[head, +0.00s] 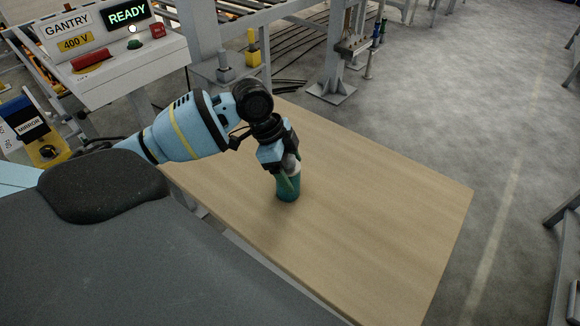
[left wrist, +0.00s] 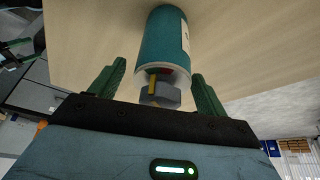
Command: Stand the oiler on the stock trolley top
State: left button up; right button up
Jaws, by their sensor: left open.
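The oiler, a teal can (head: 288,193) with a pale shoulder, stands upright on a bare wooden top (head: 370,200), which looks like the stock trolley top. My left gripper (head: 287,178) points down over it. In the left wrist view the oiler (left wrist: 164,38) shows a white label on its side and a grey and yellow cap. There my left gripper (left wrist: 158,70) is open, with one green finger on each side of the oiler's upper end. I see gaps between the fingers and the can. My right gripper is out of view.
The wooden top is otherwise clear, with free room to the right. A control box (head: 115,55) reading GANTRY and READY stands at the upper left. A grey gantry post (head: 335,55) rises behind the top. Open concrete floor lies to the right.

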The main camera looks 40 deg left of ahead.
pick_arm(q)
jog(key=p+v, duration=0.1)
jog(key=v, duration=1.1)
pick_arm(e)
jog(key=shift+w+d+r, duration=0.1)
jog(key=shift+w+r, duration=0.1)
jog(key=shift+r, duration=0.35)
pick_arm(q)
jog(key=shift+s, duration=0.1)
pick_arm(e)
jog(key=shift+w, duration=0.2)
